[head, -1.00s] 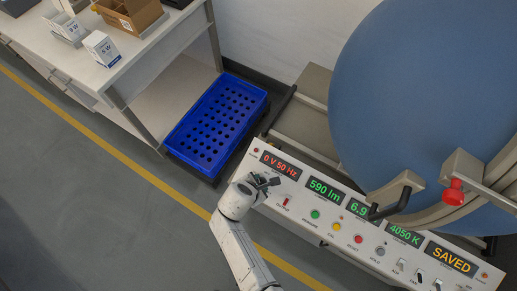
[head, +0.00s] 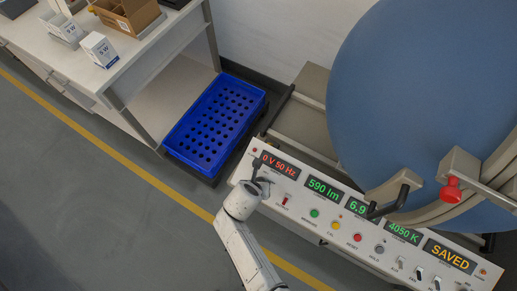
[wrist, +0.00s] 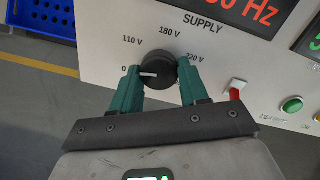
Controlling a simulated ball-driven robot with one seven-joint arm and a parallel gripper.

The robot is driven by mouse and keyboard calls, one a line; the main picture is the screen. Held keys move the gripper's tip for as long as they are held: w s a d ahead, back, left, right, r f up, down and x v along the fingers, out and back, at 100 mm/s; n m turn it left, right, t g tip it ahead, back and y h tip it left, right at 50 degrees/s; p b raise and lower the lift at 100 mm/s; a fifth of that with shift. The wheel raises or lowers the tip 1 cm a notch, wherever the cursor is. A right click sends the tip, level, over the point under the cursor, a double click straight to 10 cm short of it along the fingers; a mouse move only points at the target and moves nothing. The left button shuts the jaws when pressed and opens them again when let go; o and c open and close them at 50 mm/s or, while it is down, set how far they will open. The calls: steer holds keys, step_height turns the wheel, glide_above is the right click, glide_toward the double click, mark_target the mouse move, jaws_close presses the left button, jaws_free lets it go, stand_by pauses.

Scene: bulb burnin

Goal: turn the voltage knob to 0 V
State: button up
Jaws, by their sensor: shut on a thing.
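The black voltage knob (wrist: 158,68) is on the pale panel under the SUPPLY label in the wrist view. Its white pointer mark is turned left, toward the 0 label; 110 V, 180 V and 220 V are printed around it. My gripper (wrist: 160,73) is shut on the knob, a green finger on each side. In the head view my gripper (head: 258,175) is at the panel's left end and hides the knob. The red supply display (head: 279,165) above reads 0 V 50 Hz.
A red rocker switch (wrist: 237,88) and a green button (wrist: 292,105) are right of the knob. More displays and buttons run along the panel beside the large blue sphere (head: 420,100). A blue crate (head: 215,120) stands beyond the panel's left end.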

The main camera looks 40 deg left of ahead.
steer(key=shift+n, duration=1.9)
steer(key=o, duration=1)
steer(key=shift+o, duration=0.2)
steer(key=shift+r, duration=0.15)
steer(key=v, duration=1)
steer(key=shift+r, duration=0.3)
steer(key=shift+w+d, duration=0.1)
